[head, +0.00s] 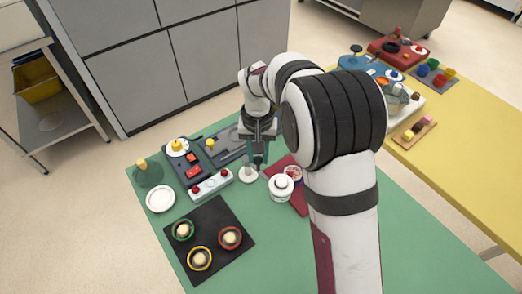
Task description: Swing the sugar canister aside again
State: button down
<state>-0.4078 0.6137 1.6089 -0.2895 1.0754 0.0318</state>
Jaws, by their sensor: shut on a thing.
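A white round canister (281,188) with a knobbed top, which looks like the sugar canister, stands upright at the left edge of a dark red mat (298,202). My gripper (257,168) points down just left of and behind it, apart from it. The fingers are shut on a small white round piece (248,175) with a short upright stem, low over the green table. The exact grip is small and partly hidden by the fingers. A small bowl with pinkish contents (293,172) sits right behind the canister, partly hidden by my arm.
Left of the gripper are a button panel (211,186), a dark console (184,166) and a white plate (160,198). In front lies a black mat (213,236) with several ringed cups. A yellow table (460,145) is at right. Green table (275,255) is clear in front.

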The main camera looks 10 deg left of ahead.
jog(key=shift+s+a+m, duration=0.25)
jog(key=shift+a+m, duration=0.1)
jog(key=shift+m, duration=0.75)
jog(key=shift+s+a+m, duration=0.25)
jog(key=shift+a+m, duration=0.05)
jog(key=shift+m, duration=0.8)
jog(key=c, duration=0.7)
grip_release()
jog(key=shift+o, duration=0.2)
notch_tip(320, 180, up, 16)
jog(key=shift+f, duration=0.1)
